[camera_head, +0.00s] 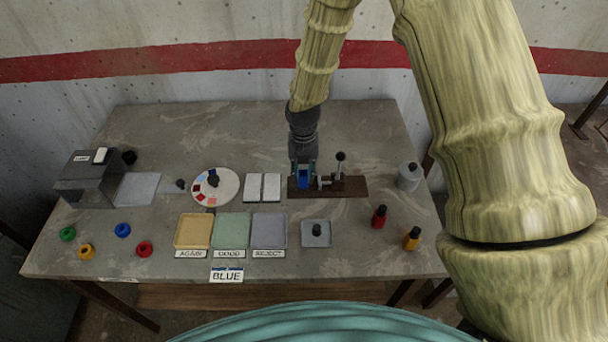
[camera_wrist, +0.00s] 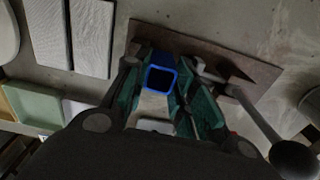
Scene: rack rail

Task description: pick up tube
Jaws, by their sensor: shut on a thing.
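The blue tube (camera_head: 304,181) stands upright at the dark brown base plate (camera_head: 355,186) on the table. My gripper (camera_head: 303,168) points down over it and is shut on it. In the wrist view the tube (camera_wrist: 160,79) shows its open square top with a bright blue rim, between the two fingers of my gripper (camera_wrist: 159,84). A lever fixture (camera_head: 340,172) with a dark knob stands on the plate just right of the tube. Whether the tube's lower end touches the plate is hidden.
Two white pads (camera_head: 262,187) and a round dial (camera_head: 215,186) lie left of the plate. Yellow, green and grey trays (camera_head: 268,230) are in front. A grey canister (camera_head: 409,176) and red and orange bottles (camera_head: 412,238) stand right. The table's back is clear.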

